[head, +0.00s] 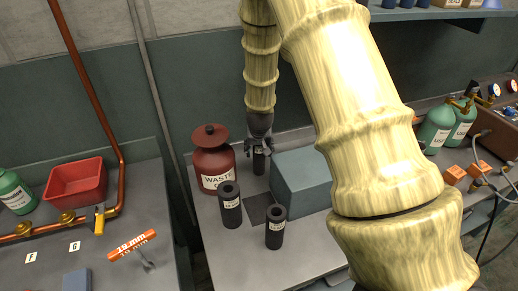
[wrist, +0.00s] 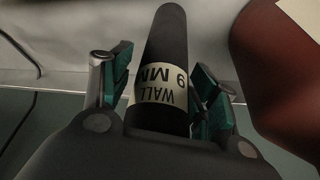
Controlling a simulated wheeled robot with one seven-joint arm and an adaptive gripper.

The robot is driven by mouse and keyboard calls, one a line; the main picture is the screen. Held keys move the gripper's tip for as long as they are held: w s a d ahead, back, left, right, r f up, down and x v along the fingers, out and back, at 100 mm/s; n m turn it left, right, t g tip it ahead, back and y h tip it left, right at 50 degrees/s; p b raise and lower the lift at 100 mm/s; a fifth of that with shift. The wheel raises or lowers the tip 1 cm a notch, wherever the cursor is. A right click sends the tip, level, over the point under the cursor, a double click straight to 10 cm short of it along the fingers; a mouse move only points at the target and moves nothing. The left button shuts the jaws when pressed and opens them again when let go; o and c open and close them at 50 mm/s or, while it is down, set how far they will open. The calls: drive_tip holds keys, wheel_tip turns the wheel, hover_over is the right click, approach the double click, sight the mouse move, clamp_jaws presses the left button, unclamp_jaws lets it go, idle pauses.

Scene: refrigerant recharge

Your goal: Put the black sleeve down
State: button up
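A black sleeve (head: 259,162) stands upright on the grey bench beside the red waste can. In the wrist view this sleeve (wrist: 165,50) lies between the fingers, its pale label reading WALL 9 MM upside down. My gripper (head: 259,146) is above and around its upper part. The green finger pads flank the sleeve, with a narrow gap on the left; the gripper looks open. The sleeve's near end is hidden by the gripper body. Two more black labelled sleeves, a left one (head: 230,206) and a right one (head: 275,228), stand in front.
The red waste can (head: 213,162) is close on the left of my gripper. A blue-grey block (head: 300,182) stands close on the right. A dark square (head: 258,208) lies on the bench (head: 240,262) between the sleeves. The front of the bench is clear.

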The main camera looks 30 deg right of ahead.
drive_tip(key=shift+r, duration=0.1)
drive_tip(key=b+v, duration=0.2)
drive_tip(key=v, duration=1)
idle(0.6)
